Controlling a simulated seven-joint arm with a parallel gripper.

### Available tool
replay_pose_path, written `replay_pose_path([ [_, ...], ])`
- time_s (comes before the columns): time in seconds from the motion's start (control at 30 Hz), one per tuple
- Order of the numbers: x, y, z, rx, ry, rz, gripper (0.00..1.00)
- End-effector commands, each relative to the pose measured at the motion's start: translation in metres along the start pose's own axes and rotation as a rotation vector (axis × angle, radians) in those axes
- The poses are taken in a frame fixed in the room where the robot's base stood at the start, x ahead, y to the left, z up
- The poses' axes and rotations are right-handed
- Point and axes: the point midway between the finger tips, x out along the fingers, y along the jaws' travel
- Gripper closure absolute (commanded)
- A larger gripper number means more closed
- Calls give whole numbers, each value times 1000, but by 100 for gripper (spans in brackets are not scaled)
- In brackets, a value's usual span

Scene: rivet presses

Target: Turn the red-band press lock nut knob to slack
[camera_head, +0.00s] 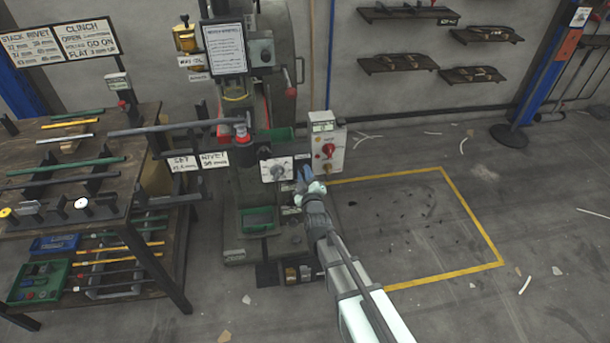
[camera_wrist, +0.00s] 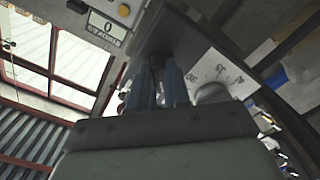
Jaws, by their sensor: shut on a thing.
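The press (camera_head: 262,95) stands at the middle back, with red parts (camera_head: 240,138) at its ram. A white dial plate (camera_head: 289,163) with a grey round knob (camera_head: 277,172) is on its front. My gripper (camera_head: 306,178) is at the press front, just right of the dial plate. In the wrist view, the dial plate (camera_wrist: 225,72) and grey knob (camera_wrist: 211,92) lie right of my fingers (camera_wrist: 160,84). The fingers are shut on a small dark part between them, which looks like the lock nut knob. It is mostly hidden, and its setting cannot be read.
A control box (camera_head: 326,145) with a red button is close to the right of my gripper. A workbench (camera_head: 150,125) with rods stands left. A green tray (camera_head: 257,220) is below the dial. The yellow-outlined floor (camera_head: 420,240) at right is clear of large objects.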

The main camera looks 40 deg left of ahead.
Motion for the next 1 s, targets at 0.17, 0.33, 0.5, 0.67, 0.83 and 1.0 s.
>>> replay_pose_path([
  [0.17,0,0,0,-166,0,0,100],
  [0.33,0,1,0,-327,0,0,100],
  [0.5,0,1,0,-481,0,-1,100],
  [0.67,0,1,0,-608,0,-1,100],
  [0.83,0,1,0,-715,0,0,100],
  [1.0,0,2,0,-785,0,0,100],
])
